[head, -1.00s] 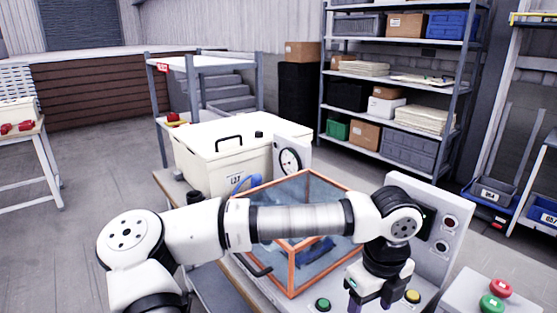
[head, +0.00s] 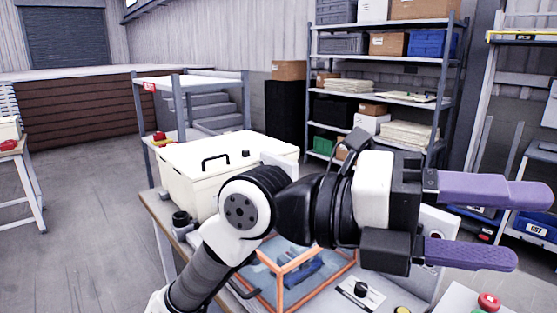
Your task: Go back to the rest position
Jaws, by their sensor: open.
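My gripper (head: 512,223) is in the right half of the head view, raised above the bench and close to the camera. Its two purple fingers point right and stand apart with nothing between them. My arm folds up from the bottom edge and hides part of the bench behind it. The orange-framed clear box (head: 290,270) stands below my wrist, with a dark blue item (head: 299,266) inside that is partly hidden.
A cream lidded case (head: 185,172) stands on the bench (head: 158,212) to the left. A red button (head: 488,301) is at the bottom right. Shelves (head: 385,92) with boxes stand behind. Open floor (head: 85,240) lies to the left.

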